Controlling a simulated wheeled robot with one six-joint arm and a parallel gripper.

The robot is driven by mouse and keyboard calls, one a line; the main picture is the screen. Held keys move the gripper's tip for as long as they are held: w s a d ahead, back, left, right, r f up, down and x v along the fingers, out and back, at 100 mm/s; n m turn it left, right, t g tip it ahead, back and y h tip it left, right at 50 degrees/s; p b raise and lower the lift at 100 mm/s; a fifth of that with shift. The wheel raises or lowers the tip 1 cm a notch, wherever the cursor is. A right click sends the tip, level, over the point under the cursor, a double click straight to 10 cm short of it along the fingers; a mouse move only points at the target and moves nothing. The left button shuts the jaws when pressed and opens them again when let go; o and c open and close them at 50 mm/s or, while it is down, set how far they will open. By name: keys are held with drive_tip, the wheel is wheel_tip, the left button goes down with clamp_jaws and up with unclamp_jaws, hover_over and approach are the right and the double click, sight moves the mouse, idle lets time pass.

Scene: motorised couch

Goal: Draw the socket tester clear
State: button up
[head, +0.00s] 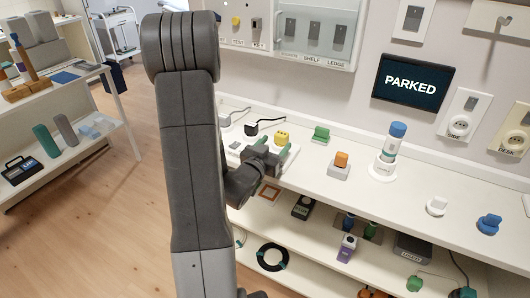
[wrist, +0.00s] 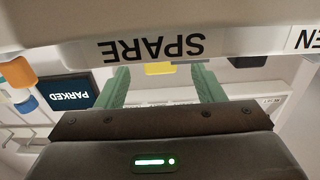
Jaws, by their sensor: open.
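A yellow block (head: 282,138), which looks like the socket tester, sits upright at the white unit (head: 288,160) on the bench top. In the wrist view the yellow piece (wrist: 158,69) shows between the green fingertips, partly hidden by a pale edge labelled SPARE (wrist: 150,47), seen upside down. My gripper (head: 268,151) is at the near side of the block, low over the unit; its fingers also show in the wrist view (wrist: 160,72). They are open with a gap between them. I cannot tell whether either finger touches the block.
A screen (head: 412,81) reads PARKED. A lower shelf holds a black coil (head: 272,257).

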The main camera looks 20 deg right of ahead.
sight(279, 139)
drive_tip(key=shift+p+x, duration=0.35)
drive_tip(key=shift+x, duration=1.8)
drive_tip(key=c, duration=1.1)
